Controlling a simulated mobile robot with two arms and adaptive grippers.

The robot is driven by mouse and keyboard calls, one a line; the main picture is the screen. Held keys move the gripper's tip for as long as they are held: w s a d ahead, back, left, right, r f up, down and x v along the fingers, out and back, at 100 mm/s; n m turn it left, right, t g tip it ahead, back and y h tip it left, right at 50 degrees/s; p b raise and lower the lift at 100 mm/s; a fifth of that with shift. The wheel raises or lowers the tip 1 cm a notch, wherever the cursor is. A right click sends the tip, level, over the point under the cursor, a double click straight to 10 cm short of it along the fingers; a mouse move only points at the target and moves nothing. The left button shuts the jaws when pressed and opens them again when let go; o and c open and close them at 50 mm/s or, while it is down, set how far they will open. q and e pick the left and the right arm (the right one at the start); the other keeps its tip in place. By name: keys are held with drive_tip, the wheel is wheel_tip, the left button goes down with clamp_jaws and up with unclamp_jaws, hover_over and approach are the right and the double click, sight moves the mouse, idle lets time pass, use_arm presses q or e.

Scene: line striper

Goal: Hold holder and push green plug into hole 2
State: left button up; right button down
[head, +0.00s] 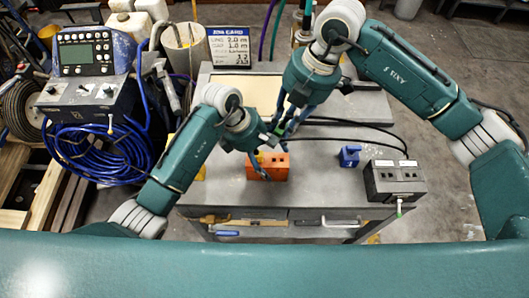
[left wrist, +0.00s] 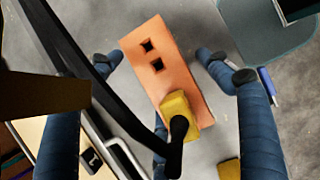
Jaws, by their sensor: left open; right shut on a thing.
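The orange holder (head: 279,167) sits on the grey table, and in the left wrist view (left wrist: 182,58) it shows two square dark holes. A yellow plug (left wrist: 175,104) with a black end is seated at its other end. My left gripper (head: 268,149) is open above the holder; in the left wrist view its blue fingers (left wrist: 160,62) are on either side of the holder, apart from it. My right gripper (head: 277,131) is just above and behind, shut on a small green thing (head: 265,138), seemingly the green plug. The crossing fingers partly hide it.
A blue plug (head: 349,156) stands on the table to the right, beside a dark socket box (head: 395,178). Black cables (head: 370,130) run across the table's right half. Another yellow piece (head: 200,172) lies at the left edge. A beige panel (head: 243,93) is at the back.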

use_arm(q)
drive_tip(key=c, duration=1.7)
drive_tip(key=shift+a, duration=0.1)
use_arm(e)
drive_tip(key=s+d+f+m+h, duration=0.15)
drive_tip(key=d+m, duration=0.45)
drive_tip(key=d, duration=1.4)
drive_tip(key=s+d+f+m, duration=0.1)
drive_tip(key=s+d+m, duration=0.35)
drive_tip(key=d, duration=1.45)
drive_tip(key=shift+m, duration=0.95)
drive_tip(key=shift+w+d+f, duration=0.1)
drive_tip(key=shift+w+f, duration=0.15)
drive_tip(key=shift+f, duration=1.3)
drive_tip(key=shift+w+d+f, duration=0.15)
drive_tip(key=shift+w+f, duration=0.15)
drive_tip(key=shift+f, duration=1.3)
drive_tip(key=shift+w+d+f, duration=0.1)
drive_tip(key=shift+w+f, duration=0.15)
drive_tip(key=shift+f, duration=1.3)
